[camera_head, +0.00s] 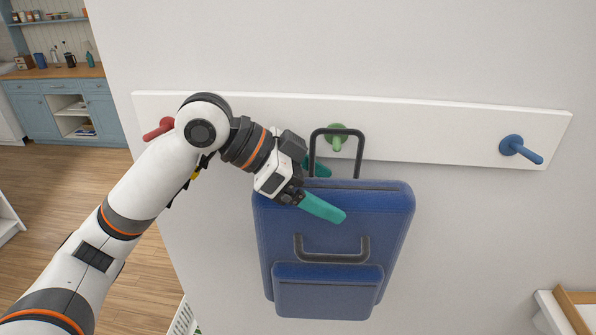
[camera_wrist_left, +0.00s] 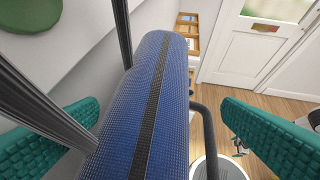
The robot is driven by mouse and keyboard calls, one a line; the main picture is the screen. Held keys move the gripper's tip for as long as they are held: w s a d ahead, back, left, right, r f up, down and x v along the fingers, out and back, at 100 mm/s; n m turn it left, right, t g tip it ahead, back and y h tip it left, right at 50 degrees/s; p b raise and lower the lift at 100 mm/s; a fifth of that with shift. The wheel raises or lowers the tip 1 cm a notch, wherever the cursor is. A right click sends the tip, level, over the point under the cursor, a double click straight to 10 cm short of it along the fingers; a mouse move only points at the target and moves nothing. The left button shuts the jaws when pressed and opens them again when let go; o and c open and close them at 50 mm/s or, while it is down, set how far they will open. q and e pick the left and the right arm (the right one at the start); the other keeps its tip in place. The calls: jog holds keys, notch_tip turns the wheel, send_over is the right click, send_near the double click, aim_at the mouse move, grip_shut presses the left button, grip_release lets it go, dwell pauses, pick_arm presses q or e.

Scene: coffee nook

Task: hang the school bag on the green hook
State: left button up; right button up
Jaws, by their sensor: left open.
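The blue school bag (camera_head: 335,235) is upright against the wall below the green hook (camera_head: 337,141). Its dark top handle loop (camera_head: 359,150) rises around the green hook, with the top bar crossing at the peg; whether the bar rests on it is hard to tell. My left gripper (camera_head: 335,193) is open, with one teal finger in front of the bag's top and one behind. In the left wrist view the bag's top (camera_wrist_left: 150,105) lies between the spread fingers, and the green hook's round base (camera_wrist_left: 28,15) shows at upper left. My right gripper is out of view.
A white board (camera_head: 440,145) on the wall carries the hooks, with a red hook (camera_head: 158,129) at left and a blue hook (camera_head: 520,149) at right. A wooden-edged tray or box (camera_head: 570,310) is at lower right. Blue cabinets (camera_head: 45,105) stand far left.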

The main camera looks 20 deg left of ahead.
pick_arm(q)
jog(key=b+v, duration=0.2)
jog(key=v, duration=0.8)
jog(key=shift+b, duration=0.35)
jog(key=shift+s+a+r, duration=0.2)
jog(key=shift+a+r, duration=0.2)
jog(key=shift+r, duration=0.1)
